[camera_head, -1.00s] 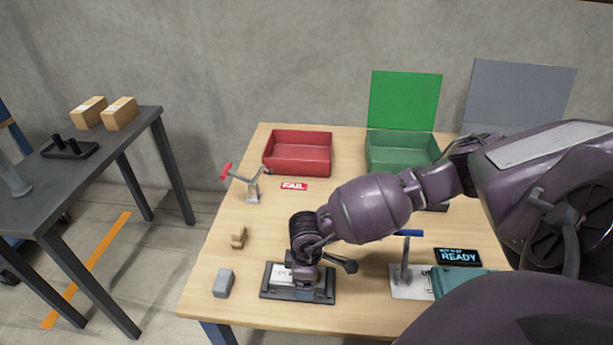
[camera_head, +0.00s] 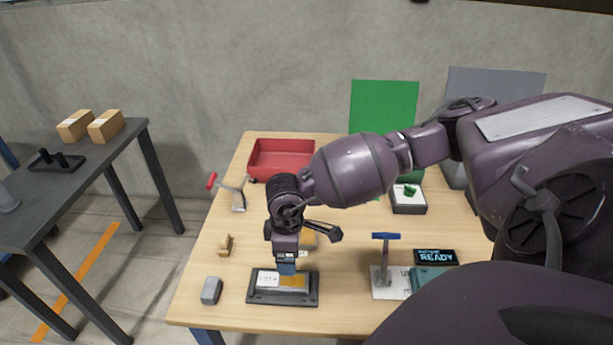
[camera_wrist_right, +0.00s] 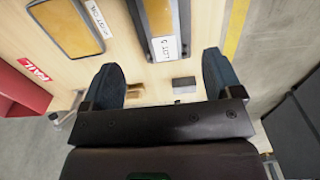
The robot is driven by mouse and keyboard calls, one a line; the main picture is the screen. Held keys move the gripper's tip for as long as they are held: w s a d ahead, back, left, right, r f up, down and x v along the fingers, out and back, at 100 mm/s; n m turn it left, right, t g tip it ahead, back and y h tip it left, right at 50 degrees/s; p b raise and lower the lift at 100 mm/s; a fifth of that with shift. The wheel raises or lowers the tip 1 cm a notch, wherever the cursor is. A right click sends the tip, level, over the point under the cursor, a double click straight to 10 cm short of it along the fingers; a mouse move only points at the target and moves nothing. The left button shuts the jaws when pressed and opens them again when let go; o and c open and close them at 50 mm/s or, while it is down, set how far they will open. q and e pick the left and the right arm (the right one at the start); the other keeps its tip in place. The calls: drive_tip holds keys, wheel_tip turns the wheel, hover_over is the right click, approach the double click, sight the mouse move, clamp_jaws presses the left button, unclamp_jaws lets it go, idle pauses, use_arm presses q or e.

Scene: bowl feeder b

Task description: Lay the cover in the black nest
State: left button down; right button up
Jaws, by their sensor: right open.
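The black nest (camera_head: 250,298) lies flat near the front edge of the wooden table. An amber plate (camera_head: 293,281) and a white lot label show inside its frame; I take this plate for the cover. In the right wrist view the amber plate (camera_wrist_right: 160,17) is beyond the fingers, with the label (camera_wrist_right: 163,48) at its near end. My right gripper (camera_head: 286,268) is just above the nest, partly in front of it. Its two fingers (camera_wrist_right: 163,82) are wide apart with nothing between them. A second amber plate with a dark rim (camera_wrist_right: 70,27) lies beside the nest, mostly hidden by my arm in the head view.
A grey block (camera_head: 211,291) and a small tan piece (camera_head: 224,245) lie left of the nest. A blue-topped stand (camera_head: 385,262) and a READY display (camera_head: 435,257) are to the right. A red bin (camera_head: 280,158) and a black box (camera_head: 408,202) stand farther back.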

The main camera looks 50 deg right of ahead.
drive_tip(key=s+a+f+m+g+y, duration=0.1)
drive_tip(key=s+a+m+y, duration=0.45)
drive_tip(key=a, duration=0.35)
drive_tip(key=s+a+f+m+g+y, duration=0.1)
drive_tip(key=s+a+m+y, duration=0.4)
drive_tip(key=a, duration=0.4)
drive_tip(key=w+a+r+m+t+y, duration=0.1)
drive_tip(key=a+r+m+t+y, duration=0.3)
drive_tip(key=m, duration=0.8)
drive_tip(key=w+a+r+m+t+y, duration=0.15)
drive_tip(key=m+t, duration=0.45)
drive_tip(key=m, duration=0.6)
drive_tip(key=d+f+m+t+h, duration=0.2)
drive_tip(key=d+m+t+h, duration=0.25)
drive_tip(key=m, duration=0.75)
drive_tip(key=d+f+m+t+h, duration=0.25)
drive_tip(key=d+m+h, duration=0.25)
drive_tip(key=m, duration=0.7)
drive_tip(key=s+d+f+m+g+h, duration=0.2)
drive_tip(key=s+m, duration=0.4)
drive_tip(key=m, duration=0.4)
drive_tip(key=s+d+f+m+g+h, duration=0.2)
drive_tip(key=s+d+f+m+h, duration=0.2)
drive_tip(key=m, duration=0.6)
drive_tip(key=s+d+f, duration=0.2)
drive_tip(key=d, duration=0.1)
drive_tip(key=shift+s+f+g, duration=0.35)
drive_tip(key=shift+g, duration=0.05)
